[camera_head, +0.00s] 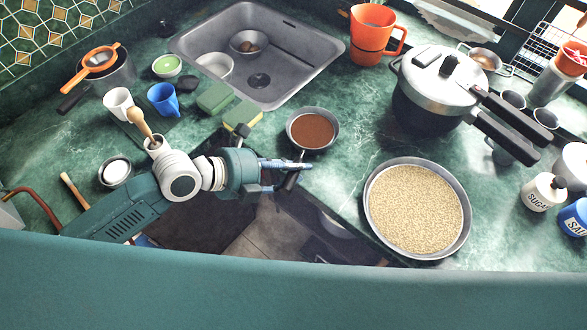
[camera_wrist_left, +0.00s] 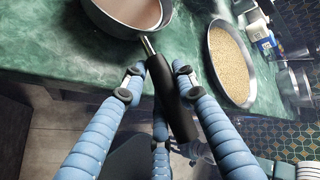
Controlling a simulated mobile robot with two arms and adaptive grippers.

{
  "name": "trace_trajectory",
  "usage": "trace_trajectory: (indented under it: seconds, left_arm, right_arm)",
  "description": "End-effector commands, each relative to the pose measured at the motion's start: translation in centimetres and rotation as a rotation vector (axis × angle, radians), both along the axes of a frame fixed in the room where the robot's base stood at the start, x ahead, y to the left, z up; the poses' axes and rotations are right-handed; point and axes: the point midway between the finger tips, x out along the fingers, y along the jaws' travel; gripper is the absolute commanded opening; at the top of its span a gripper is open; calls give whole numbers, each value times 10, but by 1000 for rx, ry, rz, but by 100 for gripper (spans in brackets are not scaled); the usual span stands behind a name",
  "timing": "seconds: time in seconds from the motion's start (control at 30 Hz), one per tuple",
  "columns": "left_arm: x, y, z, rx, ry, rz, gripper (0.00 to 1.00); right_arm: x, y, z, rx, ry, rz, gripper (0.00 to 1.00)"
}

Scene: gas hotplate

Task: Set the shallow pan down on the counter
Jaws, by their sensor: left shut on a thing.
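The shallow pan (camera_head: 313,131) is small, round and grey with brown contents. It looks about level near the counter's front edge; I cannot tell whether its base touches the green marbled counter (camera_head: 350,98). My left gripper (camera_head: 292,173) is shut on its black handle (camera_head: 290,181), which points toward me past the edge. In the left wrist view the handle (camera_wrist_left: 172,100) lies between the blue fingers, and the pan (camera_wrist_left: 128,18) shows at the top, partly cut off. My right gripper is in neither view.
A wide pan of grain (camera_head: 417,208) stands to the right and a pressure cooker (camera_head: 438,82) behind it. Sponges (camera_head: 241,114) and the sink (camera_head: 262,55) are left and behind. Bare counter lies between the small pan and the cooker.

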Motion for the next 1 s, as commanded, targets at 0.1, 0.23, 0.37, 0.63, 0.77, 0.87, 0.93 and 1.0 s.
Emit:
trace_trajectory:
  seconds: [0.1,0.23,0.37,0.63,0.77,0.87,0.93,1.0]
  left_arm:
    - [1,0,0,-2,-4,1,0]
    - [0,0,0,-1,-2,0,0]
    - [0,0,-1,-1,0,0,34]
    - [0,0,-2,1,2,0,52]
    - [-2,2,-5,6,9,0,52]
    - [-4,7,-1,6,7,1,52]
    - [-7,13,4,7,5,1,52]
    - [-12,22,10,8,5,0,52]
  right_arm:
    - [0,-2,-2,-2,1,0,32]
    - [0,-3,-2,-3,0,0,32]
    - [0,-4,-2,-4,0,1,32]
    - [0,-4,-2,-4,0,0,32]
    - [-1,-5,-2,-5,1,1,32]
    - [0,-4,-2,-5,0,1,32]
    - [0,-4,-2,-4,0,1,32]
    - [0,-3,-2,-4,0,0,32]
